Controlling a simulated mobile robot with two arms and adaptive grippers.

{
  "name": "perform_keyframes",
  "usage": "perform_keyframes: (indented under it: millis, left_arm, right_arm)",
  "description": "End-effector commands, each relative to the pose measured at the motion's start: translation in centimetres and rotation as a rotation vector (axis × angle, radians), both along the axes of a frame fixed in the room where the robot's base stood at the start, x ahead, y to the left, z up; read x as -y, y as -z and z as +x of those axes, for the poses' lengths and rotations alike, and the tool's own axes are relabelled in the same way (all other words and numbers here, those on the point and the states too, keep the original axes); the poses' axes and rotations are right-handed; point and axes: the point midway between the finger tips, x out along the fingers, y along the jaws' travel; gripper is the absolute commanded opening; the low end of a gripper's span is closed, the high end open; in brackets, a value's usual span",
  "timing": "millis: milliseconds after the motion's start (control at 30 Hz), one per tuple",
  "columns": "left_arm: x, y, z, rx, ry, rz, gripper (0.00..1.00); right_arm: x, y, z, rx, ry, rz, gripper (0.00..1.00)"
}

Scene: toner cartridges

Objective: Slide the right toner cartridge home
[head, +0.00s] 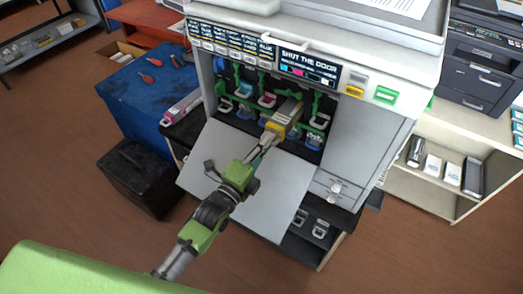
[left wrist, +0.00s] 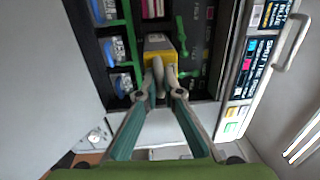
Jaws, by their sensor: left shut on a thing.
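A yellow and grey toner cartridge (head: 283,121) sticks partway out of the printer's open bay, right of its middle; it also shows in the left wrist view (left wrist: 158,45). My left gripper (head: 267,140) is shut on the cartridge's outer end, in front of the bay. In the left wrist view its fingertips (left wrist: 164,72) meet at the cartridge's yellow end. The inner part of the cartridge is hidden in the slot. My right gripper does not show.
Several other cartridges (head: 268,100) and green levers (head: 315,104) flank it. The printer's front door (head: 233,170) is folded down below my arm. A pink-ended cartridge (head: 182,107) lies left of the printer, near a blue cabinet (head: 140,100) and black bin (head: 140,178).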

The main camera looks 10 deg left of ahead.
Motion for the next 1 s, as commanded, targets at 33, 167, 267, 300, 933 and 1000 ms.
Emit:
perform_keyframes:
  millis: [33, 167, 267, 300, 933, 1000]
  left_arm:
    - [0.2, 0.0, 0.6, 0.004, 0.0, -0.001, 0.0]
    - [0.7, 0.0, 1.8, 0.003, 0.0, -0.003, 0.0]
    - [1.0, 0.0, 2.7, 0.004, 0.0, -0.001, 0.0]
    - [1.1, 0.0, 3.1, 0.003, 0.0, -0.001, 0.0]
    - [3.2, 0.1, 8.9, 0.004, 0.0, -0.001, 0.0]
    - [3.5, 0.1, 9.5, 0.004, 0.0, -0.001, 0.0]
  right_arm:
    - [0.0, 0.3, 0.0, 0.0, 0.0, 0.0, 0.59]
    - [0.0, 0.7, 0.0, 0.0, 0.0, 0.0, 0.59]
    - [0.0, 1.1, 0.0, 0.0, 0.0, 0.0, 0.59]
    - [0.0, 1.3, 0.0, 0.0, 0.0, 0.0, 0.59]
    - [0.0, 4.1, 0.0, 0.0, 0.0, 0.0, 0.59]
    - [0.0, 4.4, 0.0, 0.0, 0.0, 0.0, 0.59]
